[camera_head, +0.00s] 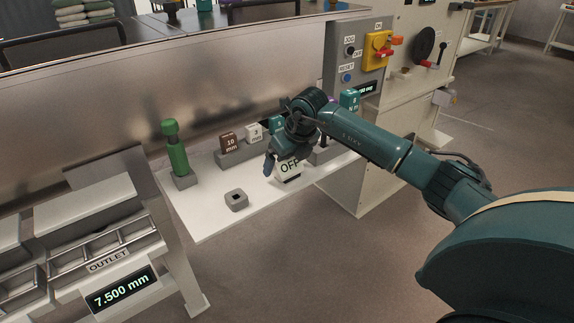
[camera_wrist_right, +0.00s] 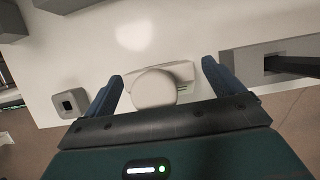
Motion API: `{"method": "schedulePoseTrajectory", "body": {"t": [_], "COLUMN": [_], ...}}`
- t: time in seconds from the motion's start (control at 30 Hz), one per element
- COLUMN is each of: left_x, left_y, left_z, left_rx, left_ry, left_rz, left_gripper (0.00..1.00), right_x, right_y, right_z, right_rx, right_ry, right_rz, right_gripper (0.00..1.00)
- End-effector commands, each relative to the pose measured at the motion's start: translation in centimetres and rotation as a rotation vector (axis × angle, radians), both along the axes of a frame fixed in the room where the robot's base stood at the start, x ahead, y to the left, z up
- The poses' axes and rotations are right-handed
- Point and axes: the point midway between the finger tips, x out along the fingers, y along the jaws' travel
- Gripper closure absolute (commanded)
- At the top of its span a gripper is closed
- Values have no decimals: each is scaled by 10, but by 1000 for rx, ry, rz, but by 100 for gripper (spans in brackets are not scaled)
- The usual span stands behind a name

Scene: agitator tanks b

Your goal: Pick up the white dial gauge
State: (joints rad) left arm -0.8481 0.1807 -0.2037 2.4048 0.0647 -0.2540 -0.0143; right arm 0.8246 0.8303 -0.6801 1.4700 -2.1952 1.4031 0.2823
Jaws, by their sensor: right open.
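The white dial gauge (camera_head: 289,170) stands on the white shelf (camera_head: 205,218), its face reading "OFF"; its upper part is hidden behind my right gripper. In the right wrist view the gauge shows as a pale rounded body (camera_wrist_right: 154,90) on a light base, between the two blue fingers. My right gripper (camera_wrist_right: 163,80) is open, with a finger on each side of the gauge and visible space beside both. In the head view the right gripper (camera_head: 283,153) is over the gauge. Whether a finger touches it I cannot tell. My left gripper is not in view.
A small grey square socket (camera_head: 236,201) sits on the shelf left of the gauge. Behind are a brown "10 mm" block (camera_head: 228,142) and a white block (camera_head: 254,133) in a grey holder. A green tool (camera_head: 175,150) stands farther left. A control panel (camera_head: 359,62) rises behind.

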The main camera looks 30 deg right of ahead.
Motion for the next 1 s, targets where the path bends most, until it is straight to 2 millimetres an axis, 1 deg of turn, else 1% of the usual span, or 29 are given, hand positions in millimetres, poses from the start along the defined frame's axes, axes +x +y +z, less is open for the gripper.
{"method": "schedulePoseTrajectory", "body": {"t": [0.17,0.8,0.83,1.0], "left_x": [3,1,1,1], "left_y": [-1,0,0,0], "left_z": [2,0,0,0], "left_rx": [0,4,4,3], "left_ry": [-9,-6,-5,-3], "left_rz": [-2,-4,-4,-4], "left_gripper": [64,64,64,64], "right_x": [0,0,0,0], "right_y": [0,0,0,0], "right_z": [0,0,0,1], "right_rx": [0,0,0,1], "right_ry": [0,0,0,-2], "right_rz": [0,-1,-1,-1], "right_gripper": [7,60,62,62]}}
